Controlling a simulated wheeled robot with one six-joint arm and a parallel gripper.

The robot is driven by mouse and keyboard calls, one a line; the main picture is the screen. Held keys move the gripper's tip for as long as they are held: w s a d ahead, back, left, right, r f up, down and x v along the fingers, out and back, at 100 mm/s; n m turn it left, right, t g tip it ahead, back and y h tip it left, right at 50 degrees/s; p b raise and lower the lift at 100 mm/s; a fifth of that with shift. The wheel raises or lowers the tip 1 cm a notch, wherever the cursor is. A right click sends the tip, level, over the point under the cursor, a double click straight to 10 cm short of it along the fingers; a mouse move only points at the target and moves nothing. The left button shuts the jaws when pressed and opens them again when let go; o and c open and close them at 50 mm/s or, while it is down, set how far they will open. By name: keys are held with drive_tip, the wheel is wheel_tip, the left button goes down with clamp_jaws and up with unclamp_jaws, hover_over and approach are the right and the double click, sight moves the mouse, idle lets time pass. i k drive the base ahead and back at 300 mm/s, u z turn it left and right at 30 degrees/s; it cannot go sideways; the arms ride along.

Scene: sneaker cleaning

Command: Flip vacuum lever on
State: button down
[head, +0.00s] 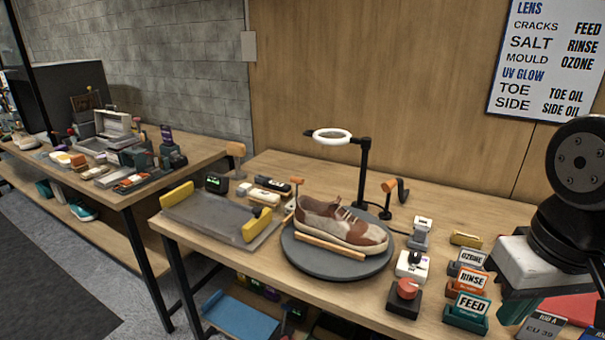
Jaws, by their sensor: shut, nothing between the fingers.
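No label marks the vacuum lever, so I cannot tell which lever it is. An orange-topped lever (388,187) stands on a dark post behind the turntable, beside a black hooked part (403,191). A smaller orange-topped post (297,182) stands left of the shoe. A tan-topped lever (236,149) stands at the back left of the bench. My dark arm fills the right edge, over the front right of the bench and well right of these levers. My gripper's fingers do not show.
A brown and cream sneaker (342,224) rests on a grey turntable (298,262) under a ring lamp (332,136). A grey tray (205,218) with yellow blocks lies left.

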sight(297, 180)
drive_tip(key=u, duration=0.55)
drive_tip(key=k, duration=0.6)
drive_tip(key=u, duration=0.9)
drive_tip(key=i, duration=0.75)
drive_tip(key=z, duration=0.75)
drive_tip(key=i, duration=0.5)
drive_tip(key=z, duration=0.55)
